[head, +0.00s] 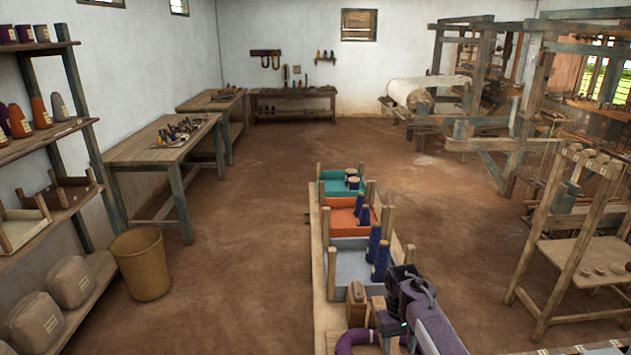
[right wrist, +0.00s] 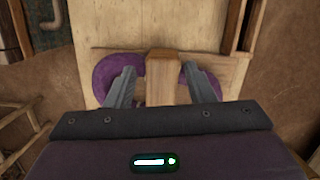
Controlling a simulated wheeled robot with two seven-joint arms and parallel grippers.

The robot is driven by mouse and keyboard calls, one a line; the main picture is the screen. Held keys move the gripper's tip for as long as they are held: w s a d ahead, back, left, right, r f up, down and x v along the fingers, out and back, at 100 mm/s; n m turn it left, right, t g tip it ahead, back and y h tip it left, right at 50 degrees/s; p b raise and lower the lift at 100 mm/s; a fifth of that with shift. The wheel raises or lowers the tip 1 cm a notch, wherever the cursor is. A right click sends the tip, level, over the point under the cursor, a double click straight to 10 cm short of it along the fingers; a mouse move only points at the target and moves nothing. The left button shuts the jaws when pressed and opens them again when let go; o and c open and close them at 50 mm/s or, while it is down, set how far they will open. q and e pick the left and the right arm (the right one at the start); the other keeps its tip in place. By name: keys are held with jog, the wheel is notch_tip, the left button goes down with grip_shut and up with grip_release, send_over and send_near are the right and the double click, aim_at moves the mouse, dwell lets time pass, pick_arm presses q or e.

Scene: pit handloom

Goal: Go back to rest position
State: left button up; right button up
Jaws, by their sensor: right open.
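My right gripper (right wrist: 161,88) is open in the right wrist view, with one finger on each side of an upright wooden post (right wrist: 161,72). I cannot tell whether the fingers touch the post. A purple hank-like loop (right wrist: 112,72) shows on both sides of the post, behind the fingers, on a pale wooden board (right wrist: 145,30). In the head view my right arm comes in at the bottom, over the near end of the long wooden rack, and the purple loop (head: 352,338) lies there too. My left gripper is not in view.
A bin (head: 141,263) and shelves stand left, a stand (head: 585,255) and loom right. The floor left of the rack is clear.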

jog(key=s+d+f+t, duration=0.1)
jog(key=s+f+t, duration=0.2)
jog(key=s, duration=1.2)
jog(key=s+a+r+t, duration=0.2)
jog(key=s+r+t, duration=0.1)
jog(key=s+r, duration=1.1)
jog(key=s+f+g+b, duration=0.1)
jog(key=s+f+b, duration=0.15)
jog(key=f, duration=1.75)
jog(key=s+f+g+b, duration=0.15)
jog(key=f+b, duration=0.25)
jog(key=f, duration=1.7)
pick_arm(q)
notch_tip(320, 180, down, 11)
jog(key=b, duration=0.5)
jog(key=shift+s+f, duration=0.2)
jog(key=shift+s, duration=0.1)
pick_arm(e)
jog(key=s+d+f, duration=0.1)
jog(key=s+f, duration=0.8)
jog(key=f, duration=0.1)
jog(key=s+d+f, duration=0.2)
jog(key=s+f, duration=0.8)
jog(key=shift+d+f+y, duration=0.3)
jog(key=shift+f, duration=0.05)
